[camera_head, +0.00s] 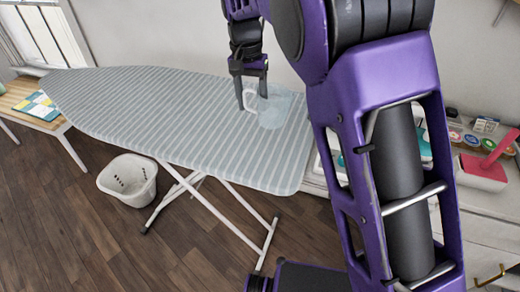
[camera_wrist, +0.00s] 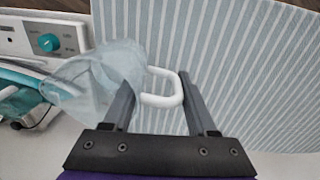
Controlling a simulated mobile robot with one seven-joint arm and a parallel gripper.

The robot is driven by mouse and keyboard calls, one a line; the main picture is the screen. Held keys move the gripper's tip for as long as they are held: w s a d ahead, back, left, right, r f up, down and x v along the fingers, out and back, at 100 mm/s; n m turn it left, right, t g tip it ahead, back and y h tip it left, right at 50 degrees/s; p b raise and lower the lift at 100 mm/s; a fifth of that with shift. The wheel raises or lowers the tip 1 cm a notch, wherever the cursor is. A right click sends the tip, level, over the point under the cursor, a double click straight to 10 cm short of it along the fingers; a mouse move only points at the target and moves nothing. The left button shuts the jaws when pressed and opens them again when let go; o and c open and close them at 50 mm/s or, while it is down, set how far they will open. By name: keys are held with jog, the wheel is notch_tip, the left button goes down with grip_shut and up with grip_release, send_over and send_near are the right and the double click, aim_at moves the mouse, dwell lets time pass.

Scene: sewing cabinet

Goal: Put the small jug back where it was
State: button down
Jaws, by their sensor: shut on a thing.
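The small jug (camera_head: 274,107) is translucent pale blue with a white handle. It is at the right part of the striped ironing board (camera_head: 170,115). My gripper (camera_head: 253,98) points down at the jug's handle side. In the wrist view the jug's body (camera_wrist: 90,80) lies left of and partly behind the left finger. Its white handle (camera_wrist: 165,98) spans between the two fingers of my gripper (camera_wrist: 155,85). My gripper is shut on the jug by its handle. I cannot tell whether the jug's base touches the board.
A white panel with a teal knob (camera_wrist: 49,43) and a teal-and-white appliance (camera_wrist: 18,90) are left in the wrist view. A white basket (camera_head: 128,181) stands on the wooden floor. A pink-and-white item (camera_head: 485,170) is at right. The board's left part is clear.

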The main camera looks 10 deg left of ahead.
notch_tip(320, 180, down, 10)
jog(key=shift+s+b, duration=0.1)
jog(key=shift+b, duration=0.5)
jog(key=shift+f, duration=0.15)
jog(key=shift+c, duration=1)
grip_release()
jog(key=r, duration=0.4)
jog(key=r+p, duration=0.1)
jog(key=r, duration=0.3)
jog(key=a+r, duration=0.1)
jog(key=r, duration=0.3)
jog(key=shift+r+p, duration=0.15)
jog(key=shift+p, duration=0.15)
jog(key=shift+d, duration=0.1)
